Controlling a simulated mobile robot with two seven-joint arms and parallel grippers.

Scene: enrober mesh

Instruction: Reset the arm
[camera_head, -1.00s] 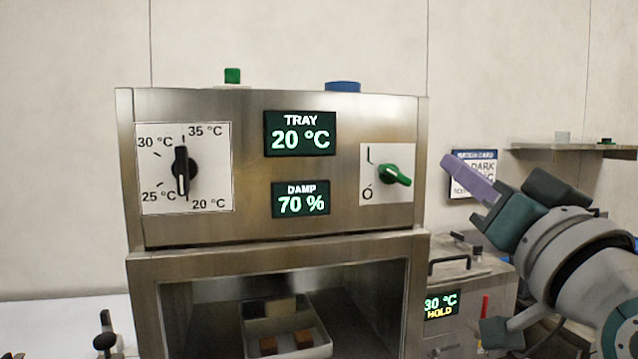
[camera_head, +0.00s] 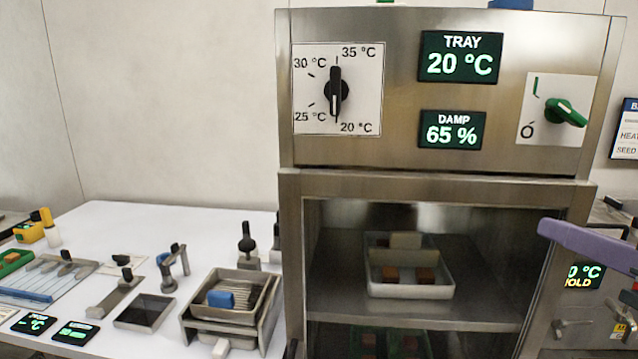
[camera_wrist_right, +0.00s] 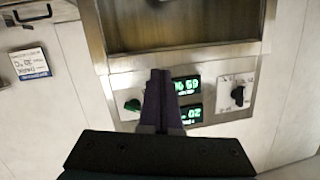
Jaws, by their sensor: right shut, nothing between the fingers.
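My right gripper (camera_head: 550,230) shows at the right edge of the head view, with its purple fingers pointing left in front of the cabinet's right side. In the right wrist view the purple fingers (camera_wrist_right: 158,75) are together, with nothing between them. They point at the front panel of the steel cabinet (camera_head: 400,160), which appears upside down in that view. Most of my right arm is outside the head view. My left gripper is not in view.
The cabinet has a black dial (camera_head: 336,91), a TRAY display (camera_head: 460,57) reading 20 °C and a DAMP display (camera_head: 453,130) reading 65 %. A white tray (camera_head: 410,290) with brown blocks sits inside. A white table (camera_head: 130,225) with tools and trays stands left.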

